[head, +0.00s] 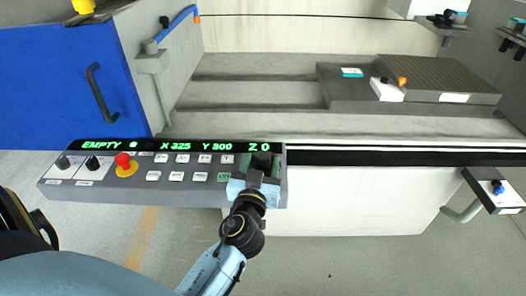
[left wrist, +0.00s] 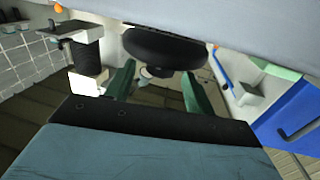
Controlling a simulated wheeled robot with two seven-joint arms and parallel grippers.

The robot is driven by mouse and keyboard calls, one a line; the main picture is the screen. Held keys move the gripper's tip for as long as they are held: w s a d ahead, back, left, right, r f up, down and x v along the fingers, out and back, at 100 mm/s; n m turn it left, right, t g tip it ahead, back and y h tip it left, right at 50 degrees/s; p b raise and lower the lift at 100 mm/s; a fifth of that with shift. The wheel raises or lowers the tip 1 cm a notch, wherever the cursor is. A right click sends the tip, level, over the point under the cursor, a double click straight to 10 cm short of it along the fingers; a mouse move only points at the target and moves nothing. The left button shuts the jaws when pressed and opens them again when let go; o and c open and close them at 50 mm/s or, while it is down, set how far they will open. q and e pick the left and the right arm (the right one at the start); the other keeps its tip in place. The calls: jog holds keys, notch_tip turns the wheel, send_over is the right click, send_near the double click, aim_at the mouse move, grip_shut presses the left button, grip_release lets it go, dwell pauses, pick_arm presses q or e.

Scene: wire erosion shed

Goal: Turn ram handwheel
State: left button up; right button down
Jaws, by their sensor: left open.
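The ram handwheel (left wrist: 165,47) is a black round wheel with a pale hub below it, seen in the left wrist view just beyond my fingers. In the head view my left gripper (head: 262,164) is at the right end of the control panel and mostly hides the wheel. The left wrist view shows its two green fingers (left wrist: 157,78) apart, one to each side of the hub, with the wheel at their tips. I cannot tell whether they touch the wheel. My right gripper is in neither view.
The grey control panel (head: 140,187) carries a red stop button (head: 123,161), knobs and keys; its display reads EMPTY, X 325, Y 300, Z 0. Behind is the machine table with a dark block (head: 440,75). A blue door (head: 60,80) stands left. A small bracket (head: 492,190) juts out right.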

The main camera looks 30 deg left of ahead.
aim_at(261, 160)
pick_arm(q)
jog(key=shift+p+x, duration=0.3)
jog(key=shift+x, duration=1.2)
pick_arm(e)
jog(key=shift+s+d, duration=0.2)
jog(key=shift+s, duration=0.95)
pick_arm(q)
jog(key=c, duration=1)
jog(key=shift+o, duration=0.2)
jog(key=shift+a, duration=0.1)
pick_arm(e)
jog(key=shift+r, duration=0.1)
